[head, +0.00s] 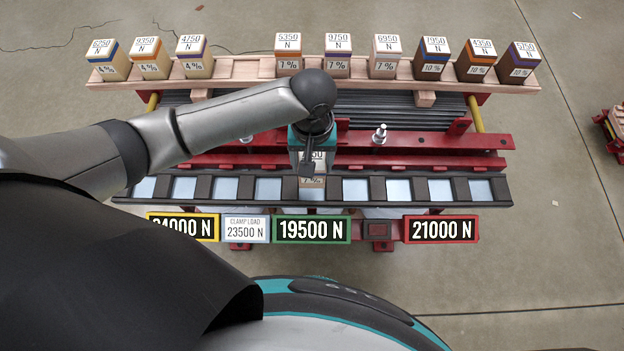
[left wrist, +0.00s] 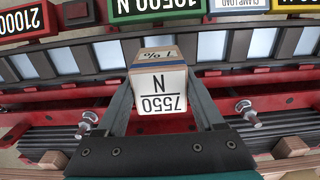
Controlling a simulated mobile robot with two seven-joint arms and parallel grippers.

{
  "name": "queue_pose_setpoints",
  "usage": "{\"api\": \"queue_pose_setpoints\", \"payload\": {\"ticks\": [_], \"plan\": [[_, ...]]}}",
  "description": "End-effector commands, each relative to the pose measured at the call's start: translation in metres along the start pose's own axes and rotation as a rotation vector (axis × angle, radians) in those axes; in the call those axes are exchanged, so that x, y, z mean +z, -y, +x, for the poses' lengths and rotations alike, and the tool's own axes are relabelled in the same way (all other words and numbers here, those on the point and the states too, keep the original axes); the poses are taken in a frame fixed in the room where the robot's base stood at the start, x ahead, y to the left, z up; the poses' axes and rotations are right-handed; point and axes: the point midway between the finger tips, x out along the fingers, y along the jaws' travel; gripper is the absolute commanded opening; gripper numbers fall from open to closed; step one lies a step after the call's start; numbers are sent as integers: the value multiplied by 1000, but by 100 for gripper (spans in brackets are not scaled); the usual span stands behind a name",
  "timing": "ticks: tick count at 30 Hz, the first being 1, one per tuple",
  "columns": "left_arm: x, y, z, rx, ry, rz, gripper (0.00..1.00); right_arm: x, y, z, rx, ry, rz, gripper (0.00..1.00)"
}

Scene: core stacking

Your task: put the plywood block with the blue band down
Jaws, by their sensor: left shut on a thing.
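The plywood block with the blue band (left wrist: 158,84) has a white top reading 7550 N and a 7% mark on its side. My left gripper (head: 312,160) is shut on it, one finger on each side, as the left wrist view shows (left wrist: 160,100). In the head view the block (head: 312,182) is partly hidden by the gripper. It is in line with the black rail (head: 384,206) of pale square windows, just behind the green 19500 N sign (head: 311,229). I cannot tell whether its underside touches anything. My right gripper is not in view.
Several banded blocks stand on a wooden shelf (head: 237,70) at the back, marked 4%, 7% and 10%. A red beam (head: 440,161) with metal studs (head: 380,134) lies behind the rail. A yellow sign, a clamp load sign (head: 246,229) and a red 21000 N sign (head: 441,230) line the front.

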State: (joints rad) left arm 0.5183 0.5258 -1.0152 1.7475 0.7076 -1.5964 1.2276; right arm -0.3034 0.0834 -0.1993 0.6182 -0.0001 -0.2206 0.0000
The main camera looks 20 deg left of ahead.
Motion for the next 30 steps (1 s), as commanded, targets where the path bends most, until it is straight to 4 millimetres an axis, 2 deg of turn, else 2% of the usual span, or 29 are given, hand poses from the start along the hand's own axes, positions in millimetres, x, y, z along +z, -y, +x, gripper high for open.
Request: {"api": "queue_pose_setpoints", "payload": {"ticks": [1, 3, 10, 17, 28, 29, 30], "plan": [[0, 0, 12, 0, 0, 1, 0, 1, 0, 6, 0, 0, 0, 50], [0, 0, 21, 1, -2, 1, 0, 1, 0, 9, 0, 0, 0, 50], [0, 0, 36, 1, -2, 2, 0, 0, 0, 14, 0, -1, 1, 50], [0, 0, 70, 1, -1, 1, 0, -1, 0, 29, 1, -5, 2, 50], [0, -1, 72, 2, -1, 1, 0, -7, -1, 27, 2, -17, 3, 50], [0, 0, 72, 1, -1, 1, 71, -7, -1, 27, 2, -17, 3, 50], [0, 0, 72, 1, -1, 2, 75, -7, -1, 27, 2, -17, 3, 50]]}}
